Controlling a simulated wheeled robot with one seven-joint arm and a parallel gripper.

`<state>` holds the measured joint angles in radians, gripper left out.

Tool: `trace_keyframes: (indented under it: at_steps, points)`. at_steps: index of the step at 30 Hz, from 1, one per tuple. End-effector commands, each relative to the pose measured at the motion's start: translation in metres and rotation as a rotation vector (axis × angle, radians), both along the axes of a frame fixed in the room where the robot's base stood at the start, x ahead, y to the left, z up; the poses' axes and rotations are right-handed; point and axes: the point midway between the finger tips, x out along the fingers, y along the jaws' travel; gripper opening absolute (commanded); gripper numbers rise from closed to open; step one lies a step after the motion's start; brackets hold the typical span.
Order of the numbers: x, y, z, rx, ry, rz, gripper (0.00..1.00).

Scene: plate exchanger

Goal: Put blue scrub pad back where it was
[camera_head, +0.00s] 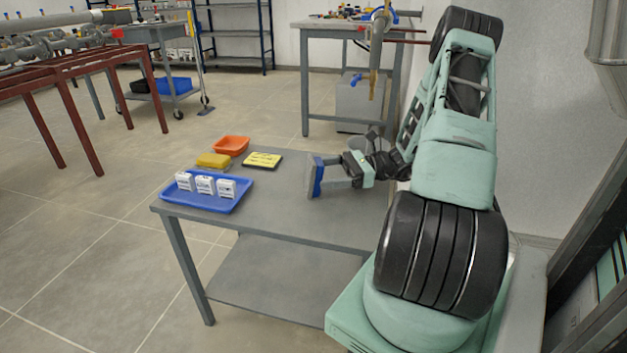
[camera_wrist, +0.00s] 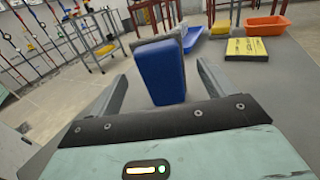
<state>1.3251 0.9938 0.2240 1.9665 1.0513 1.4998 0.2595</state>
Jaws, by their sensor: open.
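The blue scrub pad (camera_head: 317,177) stands on edge on the grey table, with a blue layer facing my gripper and a grey layer on the far side. In the wrist view its blue face (camera_wrist: 160,72) shows between and ahead of my two fingers. My gripper (camera_head: 338,174) is open, low over the table to the right of the pad, with fingers pointing at it. A gap shows on each side of the pad in the wrist view; contact with a finger cannot be made out.
On the table (camera_head: 270,220) are a blue tray (camera_head: 228,207) holding three white boxes (camera_head: 205,185), a yellow sponge (camera_head: 213,160), an orange bin (camera_head: 231,145) and a yellow-topped dark pad (camera_head: 262,160). Bare tabletop lies in front of the scrub pad. A wall stands at the right.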

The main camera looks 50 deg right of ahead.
Motion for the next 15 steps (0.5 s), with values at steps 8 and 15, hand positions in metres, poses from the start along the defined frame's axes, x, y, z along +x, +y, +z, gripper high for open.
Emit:
trace_keyframes:
  at_steps: [8, 15]
  points:
    - [0.024, 0.025, -0.003, -0.001, -0.002, 0.004, 0.82]
    - [0.036, 0.039, 0.000, -0.001, -0.003, 0.000, 0.82]
